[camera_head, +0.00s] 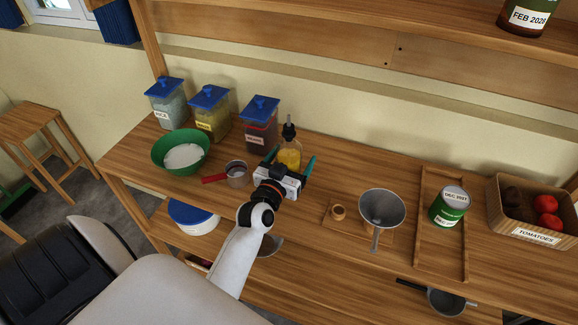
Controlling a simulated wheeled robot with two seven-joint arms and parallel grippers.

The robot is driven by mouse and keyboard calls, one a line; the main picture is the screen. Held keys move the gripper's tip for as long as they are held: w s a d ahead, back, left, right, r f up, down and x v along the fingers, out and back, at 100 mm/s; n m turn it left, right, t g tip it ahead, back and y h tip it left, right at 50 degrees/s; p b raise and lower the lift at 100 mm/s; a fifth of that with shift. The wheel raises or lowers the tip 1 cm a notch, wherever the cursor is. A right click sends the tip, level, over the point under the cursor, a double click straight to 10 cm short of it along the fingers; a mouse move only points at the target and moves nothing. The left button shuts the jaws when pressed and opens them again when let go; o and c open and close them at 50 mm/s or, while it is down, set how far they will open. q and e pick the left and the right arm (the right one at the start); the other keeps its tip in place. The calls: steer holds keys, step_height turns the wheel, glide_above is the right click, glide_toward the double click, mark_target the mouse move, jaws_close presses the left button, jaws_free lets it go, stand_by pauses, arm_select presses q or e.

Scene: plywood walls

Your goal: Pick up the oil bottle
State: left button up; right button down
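The oil bottle (289,155) is a clear bottle of yellow oil with a dark pourer top. It stands upright on the wooden counter, to the right of the blue-lidded jars. My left gripper (290,162) is in front of it, with one teal finger on each side of the bottle. The fingers look spread wider than the bottle, with a small gap on each side. The gripper's body hides the bottle's base. My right gripper is not in view.
To the right are a funnel (383,207), a green can (449,206) and a tomato crate (533,236). An upper shelf (400,20) runs behind.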

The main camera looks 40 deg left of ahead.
arm_select(q)
steer(key=shift+s, duration=0.1)
steer(key=c, duration=1.5)
steer(key=shift+r, duration=0.1)
